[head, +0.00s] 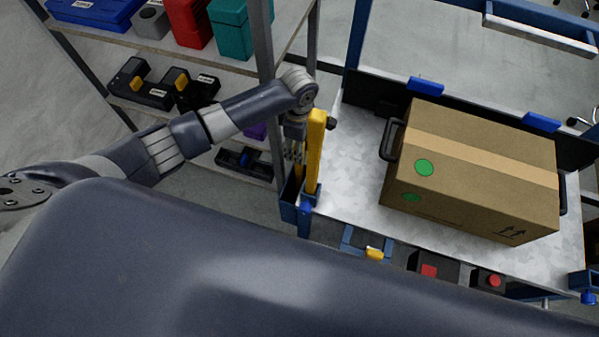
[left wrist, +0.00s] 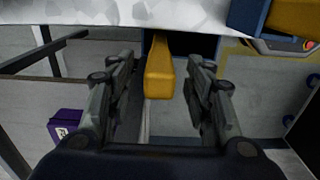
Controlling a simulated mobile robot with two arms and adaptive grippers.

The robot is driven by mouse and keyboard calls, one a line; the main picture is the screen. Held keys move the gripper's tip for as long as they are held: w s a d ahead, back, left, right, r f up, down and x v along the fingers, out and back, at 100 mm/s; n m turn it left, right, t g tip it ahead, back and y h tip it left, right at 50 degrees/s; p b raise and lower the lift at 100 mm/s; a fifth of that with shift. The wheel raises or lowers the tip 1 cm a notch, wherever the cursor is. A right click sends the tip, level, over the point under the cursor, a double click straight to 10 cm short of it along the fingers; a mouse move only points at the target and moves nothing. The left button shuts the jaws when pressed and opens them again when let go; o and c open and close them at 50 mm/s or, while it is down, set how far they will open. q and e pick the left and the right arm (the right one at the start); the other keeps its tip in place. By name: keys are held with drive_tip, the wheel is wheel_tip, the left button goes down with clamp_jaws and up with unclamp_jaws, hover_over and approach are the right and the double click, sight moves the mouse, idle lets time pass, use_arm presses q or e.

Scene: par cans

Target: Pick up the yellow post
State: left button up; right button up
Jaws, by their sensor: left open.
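A yellow post (head: 315,152) stands upright at the left edge of the metal-topped table in the head view, its foot in a blue holder. My left gripper (head: 292,158) points down right beside it, on its left side. In the left wrist view my left gripper (left wrist: 167,100) is open. A yellow bar (left wrist: 160,72) shows between its fingers, with gaps on both sides and a dark blue box behind it. Another yellow piece (left wrist: 295,18) is at the top right. I cannot tell for sure which of the two is the post seen from the head.
Shelves with bins and tools (head: 150,85) stand at the left. A purple box (left wrist: 66,125) lies low left in the left wrist view. Red buttons line the table front.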

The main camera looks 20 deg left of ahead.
use_arm(q)
wheel_tip(320, 180, down, 4)
drive_tip(key=shift+d+r, duration=0.1)
drive_tip(key=shift+r, duration=0.15)
drive_tip(key=c, duration=1.1)
drive_tip(key=shift+r, duration=0.1)
